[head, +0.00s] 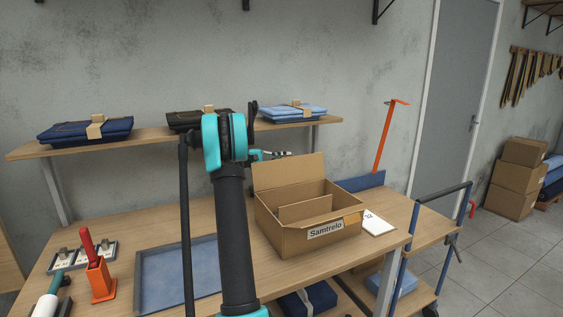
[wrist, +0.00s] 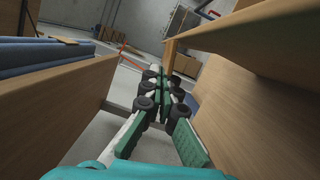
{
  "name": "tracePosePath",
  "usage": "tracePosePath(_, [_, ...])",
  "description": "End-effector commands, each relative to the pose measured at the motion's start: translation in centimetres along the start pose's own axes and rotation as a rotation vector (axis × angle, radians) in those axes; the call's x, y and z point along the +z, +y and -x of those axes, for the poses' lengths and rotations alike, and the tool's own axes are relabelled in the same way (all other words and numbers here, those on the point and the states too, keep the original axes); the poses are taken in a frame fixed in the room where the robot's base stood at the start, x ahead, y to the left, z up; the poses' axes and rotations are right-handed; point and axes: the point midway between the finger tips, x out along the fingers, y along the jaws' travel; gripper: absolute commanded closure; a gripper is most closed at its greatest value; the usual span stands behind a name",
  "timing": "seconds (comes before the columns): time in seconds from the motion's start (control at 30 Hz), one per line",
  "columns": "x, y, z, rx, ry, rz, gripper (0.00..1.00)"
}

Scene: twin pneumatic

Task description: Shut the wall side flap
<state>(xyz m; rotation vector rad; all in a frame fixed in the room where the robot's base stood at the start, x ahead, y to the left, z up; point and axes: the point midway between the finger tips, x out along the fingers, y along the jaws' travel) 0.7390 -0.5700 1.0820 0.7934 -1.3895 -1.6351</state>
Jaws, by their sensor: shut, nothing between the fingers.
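An open cardboard box (head: 290,239) labelled "Samtrelo" stands on the wooden table. Its wall side flap (head: 288,172) stands roughly upright along the back edge. A lower cardboard panel (head: 305,208) shows inside the box; the box floor is mostly hidden. My gripper (head: 284,154) is shut and empty, pointing right, level with the flap's top edge and seemingly on its wall side. Whether it touches the flap is unclear. In the wrist view my gripper's fingers (wrist: 168,85) lie together between two brown surfaces, which I cannot name for certain.
A shelf (head: 150,137) behind the table carries folded garments (head: 293,111). A blue tray (head: 180,278), an orange holder (head: 101,281) and a white card (head: 378,223) are on the table. A cart with a blue frame (head: 456,187) stands at the right.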

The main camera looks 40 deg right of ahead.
Motion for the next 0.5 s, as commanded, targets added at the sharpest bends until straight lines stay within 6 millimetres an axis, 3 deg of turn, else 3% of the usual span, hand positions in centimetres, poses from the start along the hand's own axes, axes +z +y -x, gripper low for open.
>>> tracePosePath(0.5, [6.0, 1.2, -1.5, -0.118, -0.001, -0.473, 1.00])
